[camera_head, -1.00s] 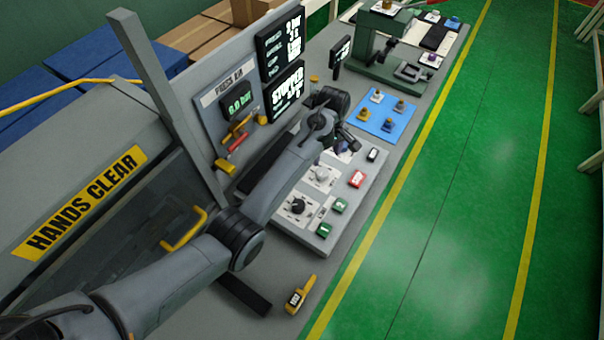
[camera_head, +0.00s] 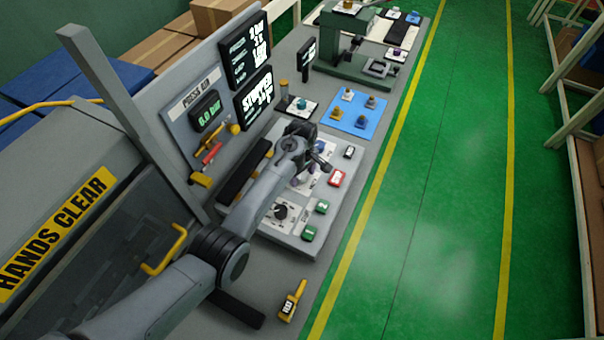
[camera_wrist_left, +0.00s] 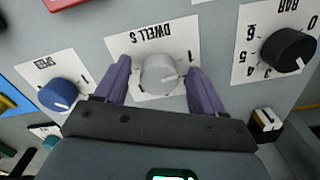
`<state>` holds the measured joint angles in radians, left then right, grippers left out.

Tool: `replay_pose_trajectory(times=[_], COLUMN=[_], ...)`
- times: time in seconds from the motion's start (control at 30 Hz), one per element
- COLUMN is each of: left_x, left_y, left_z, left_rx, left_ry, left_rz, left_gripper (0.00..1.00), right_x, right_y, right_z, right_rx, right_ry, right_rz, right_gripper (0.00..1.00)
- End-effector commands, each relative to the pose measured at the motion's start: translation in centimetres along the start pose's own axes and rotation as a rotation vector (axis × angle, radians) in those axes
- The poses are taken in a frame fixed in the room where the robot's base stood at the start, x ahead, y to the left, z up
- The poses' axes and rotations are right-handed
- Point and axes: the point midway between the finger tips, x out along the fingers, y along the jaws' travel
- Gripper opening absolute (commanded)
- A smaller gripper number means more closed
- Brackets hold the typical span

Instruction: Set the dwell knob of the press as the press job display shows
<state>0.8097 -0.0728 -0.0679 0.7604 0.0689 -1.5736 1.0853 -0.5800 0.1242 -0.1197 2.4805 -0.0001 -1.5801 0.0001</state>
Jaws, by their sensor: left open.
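The dwell knob (camera_wrist_left: 162,74) is light grey on a white plate marked DWELL S, in the left wrist view. My left gripper (camera_wrist_left: 160,88) is open, with one purple finger on each side of the knob; whether they touch it I cannot tell. In the head view my left gripper (camera_head: 312,168) is over the press control panel and mostly hides this knob. Two dark screens stand behind the panel. The upper screen (camera_head: 246,50) has several lines of white text, too blurred to read fully. The lower screen (camera_head: 254,98) reads STOPPED at its top. My right gripper is not in view.
The blue speed knob (camera_wrist_left: 59,95) and the black bar knob (camera_wrist_left: 288,50) flank the dwell plate. A red button (camera_head: 337,179) and green buttons (camera_head: 310,233) line the panel's right side. A blue mat (camera_head: 355,112) with several small parts lies beyond.

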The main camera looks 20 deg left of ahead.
Motion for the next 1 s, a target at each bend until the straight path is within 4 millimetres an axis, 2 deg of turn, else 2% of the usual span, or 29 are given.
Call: replay_pose_trajectory(times=[0.3,0.67,1.0], left_x=[0.12,0.11,-0.07], left_y=[0.03,0.02,0.01], left_z=[0.00,-0.01,-0.05], left_rx=[0.000,0.000,0.049], left_ry=[0.000,0.001,0.001], left_rz=[0.001,0.001,0.001], left_gripper=[0.68,0.13,0.13], right_x=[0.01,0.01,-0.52], right_y=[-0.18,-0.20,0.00], right_z=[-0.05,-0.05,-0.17], right_rx=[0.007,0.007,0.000], right_ry=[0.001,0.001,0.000], right_rz=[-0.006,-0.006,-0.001], right_gripper=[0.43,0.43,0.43])
